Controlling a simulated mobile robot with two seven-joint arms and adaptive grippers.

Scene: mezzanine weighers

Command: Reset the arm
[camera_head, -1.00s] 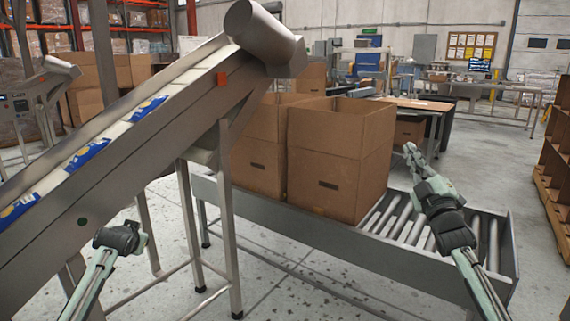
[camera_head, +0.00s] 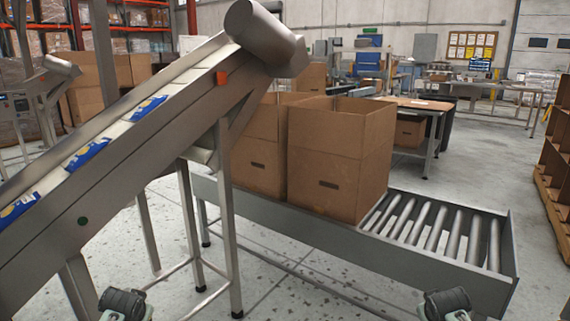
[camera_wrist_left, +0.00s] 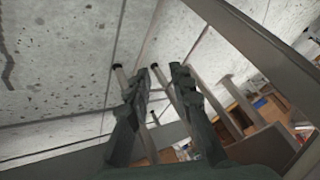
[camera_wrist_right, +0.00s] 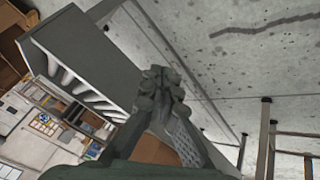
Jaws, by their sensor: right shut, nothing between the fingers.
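My left gripper (camera_wrist_left: 158,80) shows in the left wrist view with its two fingers apart and nothing between them. My right gripper (camera_wrist_right: 163,80) shows in the right wrist view with its fingertips together and empty. In the head view only dark wrist parts of my arms show at the bottom edge, one left of centre and one right. The fingers are hidden there. Both arms are low, apart from the boxes.
An inclined conveyor (camera_head: 180,118) carries blue-and-white packets (camera_head: 88,152). Two open cardboard boxes, the nearer one (camera_head: 335,165) and one behind (camera_head: 258,150), stand on a roller conveyor (camera_head: 440,262). Its right-hand rollers are bare. Open floor (camera_head: 285,290) lies in front.

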